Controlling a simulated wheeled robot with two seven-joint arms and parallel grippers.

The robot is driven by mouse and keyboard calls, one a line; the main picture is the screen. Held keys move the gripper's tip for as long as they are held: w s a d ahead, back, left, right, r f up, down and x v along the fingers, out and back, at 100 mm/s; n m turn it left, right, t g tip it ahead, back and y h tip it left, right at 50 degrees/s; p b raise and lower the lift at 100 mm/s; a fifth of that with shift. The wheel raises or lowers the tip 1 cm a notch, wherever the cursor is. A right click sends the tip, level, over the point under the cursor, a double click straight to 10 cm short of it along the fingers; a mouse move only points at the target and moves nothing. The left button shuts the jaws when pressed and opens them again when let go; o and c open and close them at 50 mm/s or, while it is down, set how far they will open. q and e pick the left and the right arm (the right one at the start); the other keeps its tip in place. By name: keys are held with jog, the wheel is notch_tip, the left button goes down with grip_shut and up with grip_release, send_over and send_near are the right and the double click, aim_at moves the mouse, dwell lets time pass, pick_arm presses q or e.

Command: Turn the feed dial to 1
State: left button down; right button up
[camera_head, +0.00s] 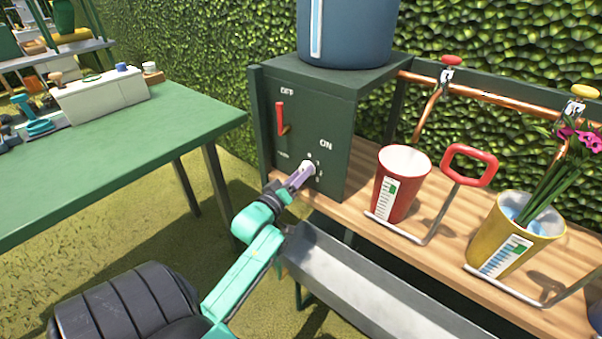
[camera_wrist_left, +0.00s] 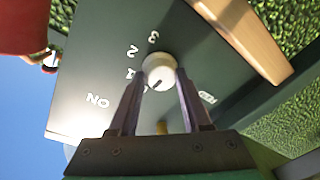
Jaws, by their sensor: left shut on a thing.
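The feed dial (camera_wrist_left: 160,68) is a white round knob on the dark green box (camera_head: 338,140). In the left wrist view, the digits 1, 2 and 3 run around one side of it. A dark mark on the knob points to the lower left, beside the 1 and toward a small marking I cannot read clearly. My left gripper (camera_head: 305,171) has its fingers on either side of the knob and is shut on it. In the head view the gripper mostly covers the dial. My right gripper is not in view.
A red lever (camera_head: 280,117) stands on the same box face, above left of the dial. A grey trough (camera_head: 370,295) lies below. Red (camera_head: 403,182) and yellow (camera_head: 520,240) buckets stand on the wooden bench to the right. A green table (camera_head: 130,135) is at left.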

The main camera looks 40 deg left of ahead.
pick_arm(q)
jog(key=shift+m+t+p, duration=0.4)
jog(key=shift+m+p, duration=1.1)
jog(key=shift+m, duration=2.6)
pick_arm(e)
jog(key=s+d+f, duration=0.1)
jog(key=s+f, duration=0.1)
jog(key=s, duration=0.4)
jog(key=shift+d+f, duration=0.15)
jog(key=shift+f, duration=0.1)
pick_arm(q)
jog(key=c, duration=0.7)
grip_release()
jog(key=o, duration=0.3)
jog(key=shift+w, duration=0.1)
